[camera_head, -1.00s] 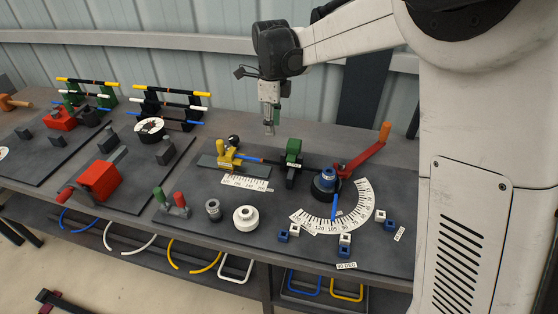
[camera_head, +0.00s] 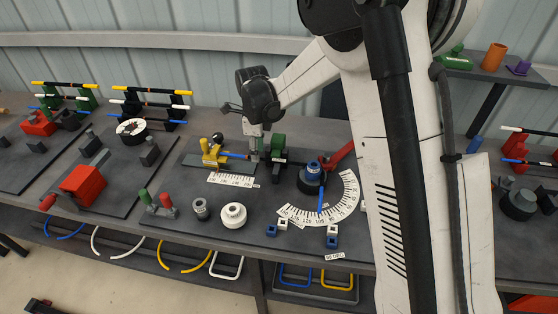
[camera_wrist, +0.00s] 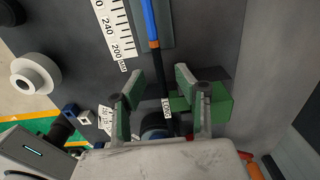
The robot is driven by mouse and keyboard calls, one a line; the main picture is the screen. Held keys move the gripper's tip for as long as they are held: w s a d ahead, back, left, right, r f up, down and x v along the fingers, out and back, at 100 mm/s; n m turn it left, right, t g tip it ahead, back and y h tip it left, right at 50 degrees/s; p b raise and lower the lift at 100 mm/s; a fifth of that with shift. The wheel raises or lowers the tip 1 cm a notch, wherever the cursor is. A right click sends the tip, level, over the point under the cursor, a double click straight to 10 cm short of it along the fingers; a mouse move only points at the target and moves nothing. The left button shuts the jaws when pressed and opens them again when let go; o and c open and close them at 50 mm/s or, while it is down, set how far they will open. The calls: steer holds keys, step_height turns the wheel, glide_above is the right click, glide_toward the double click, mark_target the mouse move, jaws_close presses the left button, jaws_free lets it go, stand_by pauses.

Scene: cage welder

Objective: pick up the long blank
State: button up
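A rod with a blue end (camera_wrist: 149,22), an orange band and a dark section runs down the wrist view. A white label reading LONG (camera_wrist: 167,108) shows beside its dark part; I take this rod as the long blank. In the head view its blue part (camera_head: 237,155) lies between a yellow fixture (camera_head: 211,152) and a green-topped black block (camera_head: 278,146). My gripper (camera_wrist: 160,78) is open, with one finger on each side of the rod's dark section. Contact cannot be told. In the head view my gripper (camera_head: 254,154) is low beside the green-topped block.
A numbered scale (camera_head: 232,180) lies in front of the rod. A bending post with a blue top (camera_head: 313,169), a red lever (camera_head: 341,156) and a curved scale (camera_head: 345,205) stand to the right. A white round piece (camera_head: 233,215) is in front. Racks with coloured rods (camera_head: 151,103) stand left.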

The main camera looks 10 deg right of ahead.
steer(key=shift+f, duration=0.85)
jaws_close()
steer(key=shift+r, duration=0.1)
step_height(320, 180, up, 5)
steer(key=shift+f+p, duration=0.2)
steer(key=shift+p, duration=0.7)
steer(key=s+a+r+p, duration=0.1)
steer(key=s+a+r, duration=0.5)
steer(key=s, duration=0.4)
steer(key=shift+a+r+p, duration=0.15)
steer(key=shift+a+p, duration=0.05)
steer(key=shift+p, duration=0.1)
